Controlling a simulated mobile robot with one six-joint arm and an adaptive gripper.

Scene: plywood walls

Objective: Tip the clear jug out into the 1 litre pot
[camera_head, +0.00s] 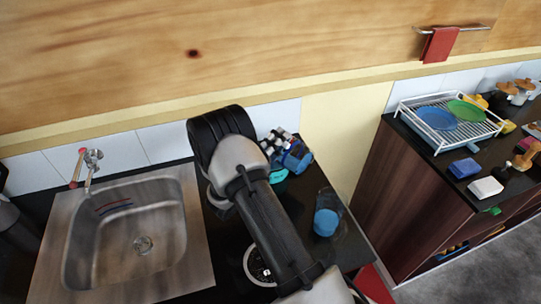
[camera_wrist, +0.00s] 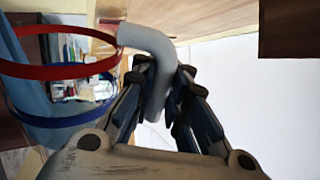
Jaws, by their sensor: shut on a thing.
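My gripper (camera_wrist: 160,95) is shut on the grey curved handle of the clear jug (camera_wrist: 62,72). In the wrist view the jug has a red ring at its rim and a blue ring lower down, and I see through it. A metallic round vessel (camera_head: 216,198) shows beside my arm, mostly hidden. I cannot tell whether it is the 1 litre pot.
A clear tumbler with blue in it (camera_head: 327,220) stands on the counter's right side. A steel sink (camera_head: 140,240) with a tap (camera_head: 91,160) is at left. Across a gap, a dark cabinet (camera_head: 420,190) carries a dish rack (camera_head: 450,122) and several small items.

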